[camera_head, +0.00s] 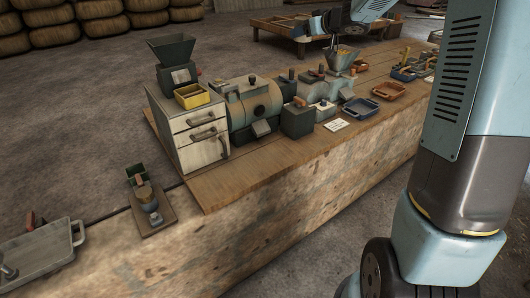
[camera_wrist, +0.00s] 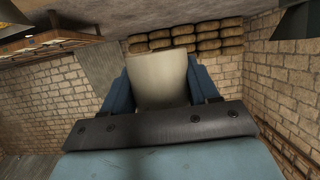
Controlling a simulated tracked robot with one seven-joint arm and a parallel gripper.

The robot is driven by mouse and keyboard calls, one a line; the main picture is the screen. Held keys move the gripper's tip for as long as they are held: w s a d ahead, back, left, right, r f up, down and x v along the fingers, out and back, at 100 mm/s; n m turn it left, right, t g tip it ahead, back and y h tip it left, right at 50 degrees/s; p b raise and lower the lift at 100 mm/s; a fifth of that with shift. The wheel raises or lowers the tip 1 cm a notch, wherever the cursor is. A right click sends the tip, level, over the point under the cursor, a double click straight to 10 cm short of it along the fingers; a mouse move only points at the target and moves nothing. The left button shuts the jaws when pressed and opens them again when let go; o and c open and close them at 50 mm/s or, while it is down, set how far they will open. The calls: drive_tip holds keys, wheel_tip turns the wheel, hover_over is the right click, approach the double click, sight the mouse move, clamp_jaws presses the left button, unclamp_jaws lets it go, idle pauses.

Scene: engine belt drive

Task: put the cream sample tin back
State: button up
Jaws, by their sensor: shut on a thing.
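In the wrist view my gripper (camera_wrist: 164,85) is shut on the cream sample tin (camera_wrist: 158,72). The tin is a plain, pale cream shape between the two blue fingers. Its lower part is hidden behind the dark gripper body. The wrist view looks across the room, with no bench surface under the tin. In the head view part of my arm reaches in at the top, beyond the bench, and I cannot make out the tin there.
The long wooden bench (camera_head: 290,180) carries a drawer cabinet (camera_head: 188,132), a round machine (camera_head: 254,105), a hopper (camera_head: 342,62), a blue tray (camera_head: 360,109) and a brown tray (camera_head: 388,91). A low wooden table (camera_head: 280,28) stands behind. Stacked sacks (camera_head: 60,35) line the back.

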drive_tip(key=s+a+f+n+g+y, duration=0.1)
drive_tip(key=s+f+n+g+y, duration=0.15)
drive_tip(key=s+f, duration=1)
drive_tip(key=s+a+f+n+g+y, duration=0.3)
drive_tip(key=s+f, duration=0.6)
drive_tip(key=f, duration=0.7)
hover_over(265, 161)
drive_tip(key=shift+n+h, duration=0.25)
drive_tip(key=shift+h, duration=0.2)
drive_tip(key=f, duration=0.9)
drive_tip(key=shift+s+d+f, duration=0.1)
drive_tip(key=shift+d, duration=0.15)
drive_tip(key=shift+w+a+f, duration=0.2)
drive_tip(key=shift+a+f, duration=0.1)
drive_tip(key=shift+f, duration=1.55)
